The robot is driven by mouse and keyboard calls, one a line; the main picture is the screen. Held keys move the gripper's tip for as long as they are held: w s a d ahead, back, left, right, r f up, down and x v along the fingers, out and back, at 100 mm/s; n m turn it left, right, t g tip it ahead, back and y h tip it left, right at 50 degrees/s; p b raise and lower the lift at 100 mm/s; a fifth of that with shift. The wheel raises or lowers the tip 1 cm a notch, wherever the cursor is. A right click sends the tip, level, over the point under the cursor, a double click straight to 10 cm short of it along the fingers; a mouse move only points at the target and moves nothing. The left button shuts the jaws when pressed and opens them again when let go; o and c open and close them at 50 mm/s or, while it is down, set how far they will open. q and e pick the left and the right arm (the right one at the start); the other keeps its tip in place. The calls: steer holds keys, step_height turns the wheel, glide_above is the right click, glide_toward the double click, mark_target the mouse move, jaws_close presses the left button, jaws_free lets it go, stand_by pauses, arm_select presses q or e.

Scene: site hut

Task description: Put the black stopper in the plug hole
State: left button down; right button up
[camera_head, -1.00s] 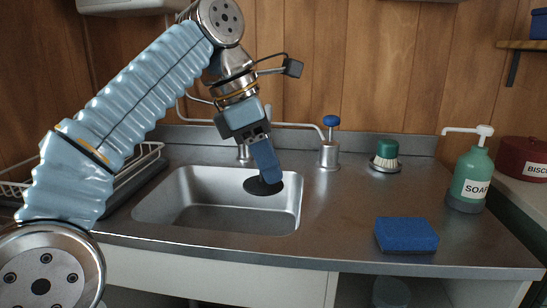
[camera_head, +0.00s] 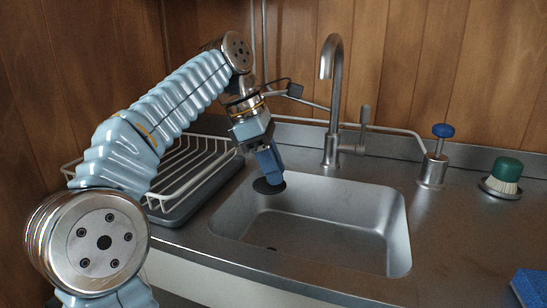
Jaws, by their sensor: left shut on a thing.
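The black stopper (camera_head: 268,187) is a flat dark disc, tilted slightly, at the tips of my left gripper (camera_head: 273,176). My left gripper is shut on it and points downward, with the stopper in front of the back left corner of the steel sink (camera_head: 345,232) in the picture. How high the stopper hangs is hard to tell. A small dark spot on the sink floor, partly cut off by the front rim, looks like the plug hole (camera_head: 271,248). It lies below the stopper in the picture, apart from it. My right gripper is out of view.
A tall tap (camera_head: 333,100) stands behind the sink. A white dish rack (camera_head: 190,165) is on the left, close to my left arm. A blue-topped dispenser (camera_head: 432,160), a green brush (camera_head: 504,176) and a blue sponge (camera_head: 530,286) are on the right.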

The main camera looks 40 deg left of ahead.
mark_target(268, 183)
arm_select(q)
step_height(268, 183, down, 6)
steer(key=shift+f+b, duration=3.5)
steer(key=shift+f, duration=1.7)
steer(key=shift+p, duration=0.3)
steer(key=shift+f, duration=0.35)
steer(key=c, duration=0.8)
jaws_free()
